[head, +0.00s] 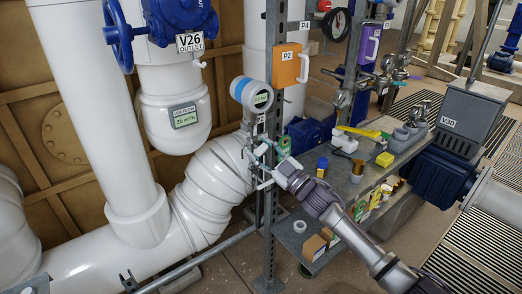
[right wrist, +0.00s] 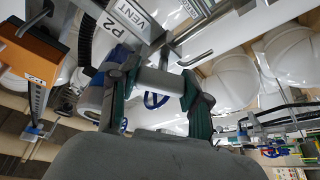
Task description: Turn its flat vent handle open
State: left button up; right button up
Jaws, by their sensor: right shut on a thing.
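My right gripper (head: 266,164) reaches to the small fittings beside the steel post, below the round gauge. In the right wrist view its green-edged fingers (right wrist: 160,88) are closed on a pale grey, short bar-like piece, which I take as the vent handle (right wrist: 158,80). A tag reading P2 VENT (right wrist: 120,18) hangs close by, at the top of that view. How far the handle is turned cannot be told. In the head view the handle is mostly hidden by the gripper and too small to make out. My left gripper is not in view.
The gauge (head: 251,94) and orange P2 box (head: 290,66) are just above my right gripper. The steel post (head: 271,225) stands close by. Thick white pipes (head: 205,190) fill the left. A grey shelf (head: 350,185) with several small objects lies to the right.

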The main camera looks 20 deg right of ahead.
jog(key=n+g+y, duration=0.1)
jog(key=n, duration=0.2)
jog(key=shift+n+g, duration=0.3)
jog(key=shift+n, duration=0.1)
jog(key=n+g+p, duration=0.1)
jog(key=n, duration=0.2)
jog(key=shift+r, duration=0.1)
jog(key=n+g+p, duration=0.2)
jog(key=n, duration=0.2)
jog(key=shift+n, duration=0.4)
jog(key=shift+f+n+g+p, duration=0.2)
jog(key=shift+n+g+p, duration=0.2)
jog(key=shift+n+p, duration=0.6)
jog(key=shift+s+a+f, duration=0.1)
jog(key=o, duration=1.2)
jog(key=shift+c, duration=0.2)
jog(key=v, duration=1.2)
jog(key=shift+r, duration=0.25)
